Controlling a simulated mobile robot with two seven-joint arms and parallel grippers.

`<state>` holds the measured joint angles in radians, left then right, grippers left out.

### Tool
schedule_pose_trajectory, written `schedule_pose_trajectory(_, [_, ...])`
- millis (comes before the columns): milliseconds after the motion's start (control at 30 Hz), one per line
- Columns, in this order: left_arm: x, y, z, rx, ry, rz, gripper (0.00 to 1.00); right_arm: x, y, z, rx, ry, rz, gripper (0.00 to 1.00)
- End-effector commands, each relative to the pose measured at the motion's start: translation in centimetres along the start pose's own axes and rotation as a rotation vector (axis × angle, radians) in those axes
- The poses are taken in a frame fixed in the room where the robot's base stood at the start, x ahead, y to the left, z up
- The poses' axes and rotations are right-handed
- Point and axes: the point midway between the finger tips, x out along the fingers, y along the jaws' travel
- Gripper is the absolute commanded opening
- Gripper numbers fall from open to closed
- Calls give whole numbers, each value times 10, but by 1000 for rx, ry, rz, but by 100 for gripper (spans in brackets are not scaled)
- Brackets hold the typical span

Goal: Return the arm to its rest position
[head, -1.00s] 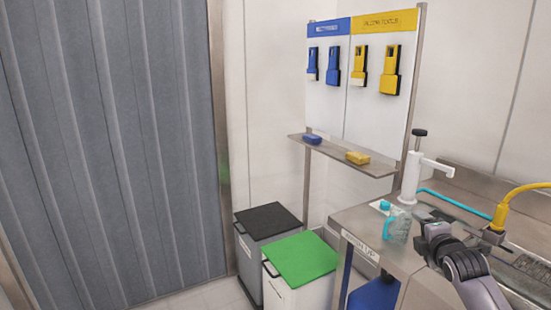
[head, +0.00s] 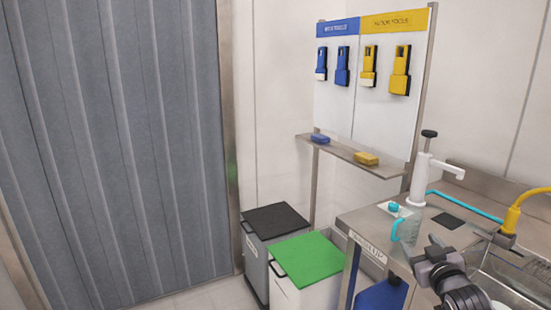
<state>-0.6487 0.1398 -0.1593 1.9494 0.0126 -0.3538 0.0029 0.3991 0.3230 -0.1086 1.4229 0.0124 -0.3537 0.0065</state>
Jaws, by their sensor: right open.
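My right arm comes in at the lower right corner. Its gripper (head: 438,252) is open and empty, over the front of the steel sink counter (head: 364,222). It is just below and right of a clear jug with a turquoise handle (head: 407,226) in the picture, apart from it. The jug stands upright on the counter. My left gripper is out of view.
A white pump dispenser (head: 419,185) and a dark pad (head: 448,221) are on the counter, beside a sink with a yellow tap (head: 513,213). A green-lidded bin (head: 306,258) and a black-lidded bin (head: 275,220) stand left. A tool board (head: 340,110) is behind.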

Motion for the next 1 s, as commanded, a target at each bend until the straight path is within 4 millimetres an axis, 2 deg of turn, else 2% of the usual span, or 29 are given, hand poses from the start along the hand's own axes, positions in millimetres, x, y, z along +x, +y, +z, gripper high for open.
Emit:
schedule_pose_trajectory(33, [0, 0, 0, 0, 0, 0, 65, -11, -15, 18, 3, -22, -23, 64])
schedule_pose_trajectory(167, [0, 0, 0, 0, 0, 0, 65, -45, -54, 65, 18, -85, -84, 64])
schedule_pose_trajectory(267, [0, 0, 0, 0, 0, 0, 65, -80, -84, 100, 37, -140, -132, 64])
schedule_pose_trajectory(400, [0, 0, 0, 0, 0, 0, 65, -135, -122, 143, 70, -218, -195, 64])
schedule_pose_trajectory(500, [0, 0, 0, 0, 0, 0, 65, -177, -146, 168, 99, -275, -235, 64])
schedule_pose_trajectory(700, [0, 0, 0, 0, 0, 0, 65, -262, -182, 202, 162, -386, -297, 64])
schedule_pose_trajectory(800, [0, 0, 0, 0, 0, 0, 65, -295, -192, 211, 188, -430, -315, 64])
schedule_pose_trajectory(900, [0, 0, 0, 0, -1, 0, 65, -316, -198, 215, 206, -459, -325, 64])
schedule_pose_trajectory(1000, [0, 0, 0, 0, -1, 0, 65, -328, -200, 216, 215, -474, -330, 64])
